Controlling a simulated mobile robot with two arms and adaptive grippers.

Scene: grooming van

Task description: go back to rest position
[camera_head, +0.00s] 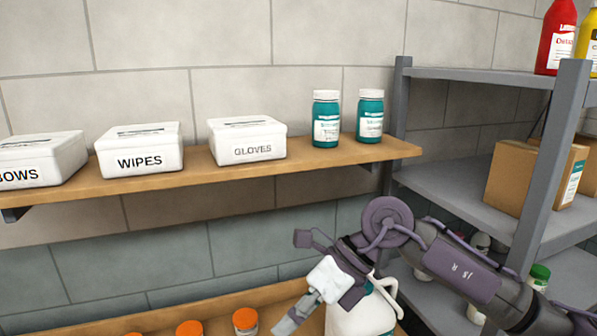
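My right arm comes in from the right, below the wooden shelf. Its gripper (300,284) points down and left, in front of a white bottle with a teal part (362,316) that stands on the lower wooden shelf. The gripper partly hides this bottle, and I cannot tell whether they touch. A pale white piece shows at the gripper; I cannot tell whether it is a part of the gripper or something between the fingers. The fingers' opening is unclear from this angle. My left gripper is not in view.
The upper wooden shelf (200,172) holds white boxes labelled BOWS (40,158), WIPES (140,148) and GLOVES (247,139), and two teal jars (326,118) (370,116). A grey rack (545,180) with a cardboard box (535,178) stands at right. Orange-lidded jars (245,320) sit below.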

